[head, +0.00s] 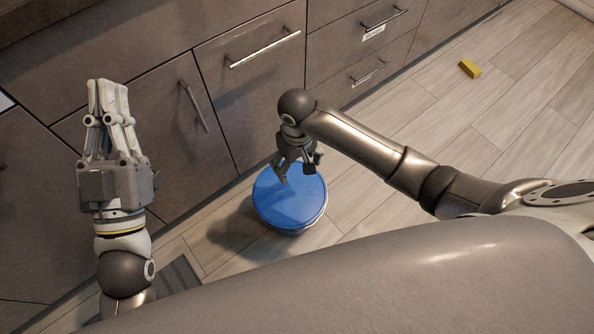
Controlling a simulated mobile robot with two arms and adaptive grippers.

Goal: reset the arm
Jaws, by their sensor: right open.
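My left gripper (108,88) is at the left of the head view, with its fingers pointing up the picture in front of the grey cabinet fronts. Its pale fingers look close together with nothing visible between them; I cannot tell whether they are open or shut. My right gripper (299,180) is open, small and dark, and hangs from my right arm near the middle. It points down over a round container with a blue lid (296,207). I cannot tell whether it touches the lid.
Grey cabinets with bar handles (264,50) run along the back and left. A yellow block (469,68) lies on the wooden floor (500,120) at the upper right. A dark grey flat piece (178,277) is at the lower left. The floor right of the container is clear.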

